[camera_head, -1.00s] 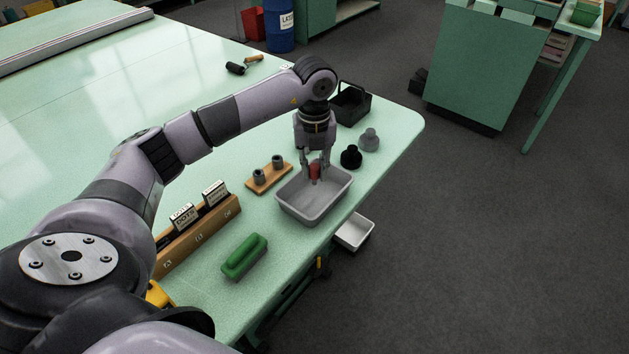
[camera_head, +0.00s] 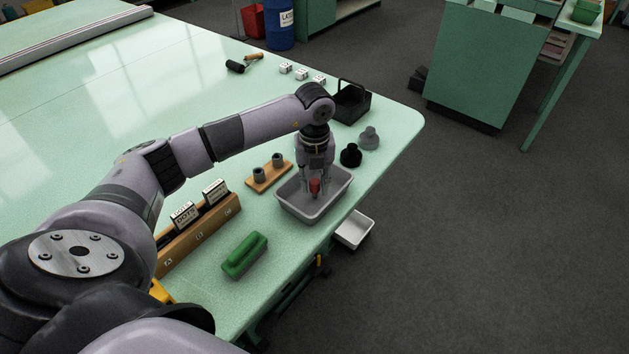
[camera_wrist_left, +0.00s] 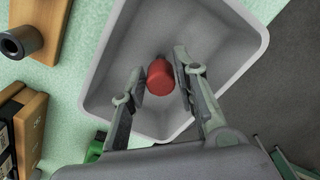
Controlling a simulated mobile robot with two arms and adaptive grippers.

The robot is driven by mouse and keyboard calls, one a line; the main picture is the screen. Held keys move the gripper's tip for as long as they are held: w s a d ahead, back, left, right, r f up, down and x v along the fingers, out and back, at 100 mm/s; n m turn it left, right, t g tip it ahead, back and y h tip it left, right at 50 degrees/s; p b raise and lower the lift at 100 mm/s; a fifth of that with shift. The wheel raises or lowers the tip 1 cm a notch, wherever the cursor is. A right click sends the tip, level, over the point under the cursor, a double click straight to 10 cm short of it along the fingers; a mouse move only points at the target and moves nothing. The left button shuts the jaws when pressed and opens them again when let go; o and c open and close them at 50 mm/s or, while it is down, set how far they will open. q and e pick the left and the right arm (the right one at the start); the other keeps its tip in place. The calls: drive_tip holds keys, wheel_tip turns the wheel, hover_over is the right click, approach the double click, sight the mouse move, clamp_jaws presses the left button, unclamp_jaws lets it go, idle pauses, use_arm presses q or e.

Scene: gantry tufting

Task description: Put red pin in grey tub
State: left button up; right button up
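The grey tub (camera_head: 341,194) sits on the table near its right edge. The red pin (camera_head: 314,187) is inside the tub's outline, below my left gripper (camera_head: 316,186), which points down into the tub. In the left wrist view the red pin (camera_wrist_left: 160,78) lies between the two fingers (camera_wrist_left: 160,72), with a visible gap on its left side and little or none on its right. The fingers look parted around it, not clamped. Whether the pin touches the tub floor is hard to tell. My right gripper is not in view.
A wooden holder with two grey cylinders (camera_head: 268,172) stands left of the tub. A green block (camera_head: 244,255) and a wooden card rack (camera_head: 199,236) are nearer. Black (camera_head: 351,156) and grey (camera_head: 369,138) knobbed pieces and a black caddy (camera_head: 352,104) lie beyond. A white tray (camera_head: 354,230) sits lower, beside the table.

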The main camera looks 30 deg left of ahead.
sight(314, 181)
use_arm(q)
drive_tip(key=shift+o, duration=1.2)
drive_tip(key=shift+r, duration=0.55)
wheel_tip(314, 181, up, 11)
drive_tip(key=b, duration=0.1)
drive_tip(key=shift+b, duration=0.3)
drive_tip(key=shift+r, duration=0.15)
